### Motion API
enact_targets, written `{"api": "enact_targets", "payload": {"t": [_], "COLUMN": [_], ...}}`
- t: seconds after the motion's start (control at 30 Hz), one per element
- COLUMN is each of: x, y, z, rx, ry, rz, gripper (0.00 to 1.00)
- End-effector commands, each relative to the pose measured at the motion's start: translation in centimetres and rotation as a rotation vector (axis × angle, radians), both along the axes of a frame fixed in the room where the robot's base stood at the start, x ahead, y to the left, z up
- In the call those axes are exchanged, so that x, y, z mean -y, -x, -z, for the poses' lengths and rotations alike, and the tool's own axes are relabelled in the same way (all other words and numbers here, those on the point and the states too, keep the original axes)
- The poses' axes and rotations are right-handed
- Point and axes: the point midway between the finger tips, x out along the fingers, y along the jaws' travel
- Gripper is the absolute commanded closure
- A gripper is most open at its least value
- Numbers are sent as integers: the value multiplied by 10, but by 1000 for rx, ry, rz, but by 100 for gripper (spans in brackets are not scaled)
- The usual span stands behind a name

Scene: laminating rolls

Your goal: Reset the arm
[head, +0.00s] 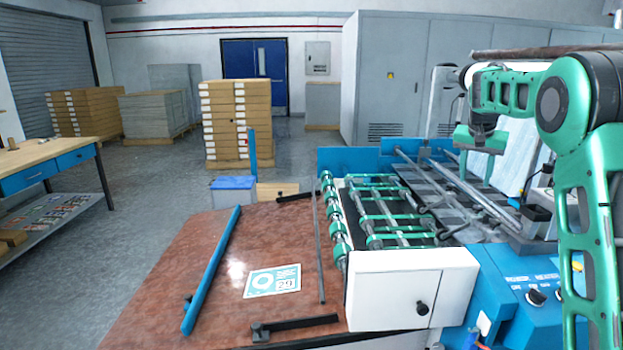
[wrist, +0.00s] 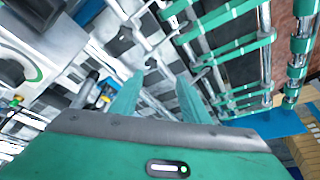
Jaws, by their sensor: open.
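My green arm rises at the right of the head view and bends over the laminating machine (head: 412,262). My gripper (head: 482,143) hangs above the machine's roller section in the head view, apart from it. In the wrist view my gripper (wrist: 155,95) shows two green fingers spread apart, with nothing between them. Green-banded rollers (wrist: 228,50) and metal bars lie beyond the fingers. In the head view my arm hides part of the machine's right side.
A brown table (head: 230,310) with a blue bar (head: 212,270) and a printed sheet (head: 272,281) lies left of the machine. A control panel with knobs (head: 535,297) is at the right. Stacked boxes (head: 236,122) stand behind, and a workbench (head: 45,162) at the left. Open floor lies between.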

Motion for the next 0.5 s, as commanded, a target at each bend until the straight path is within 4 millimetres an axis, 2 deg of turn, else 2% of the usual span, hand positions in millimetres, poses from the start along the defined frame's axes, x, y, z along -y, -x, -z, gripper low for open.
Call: {"api": "enact_targets", "payload": {"t": [0.27,0.37,0.5], "x": [-25,-41,-70], "y": [46,73,125], "z": [2,5,16], "rx": [-3,-5,-5], "ry": [-13,-18,-23], "rz": [-99,-155,-261], "gripper": [58,58,58]}}
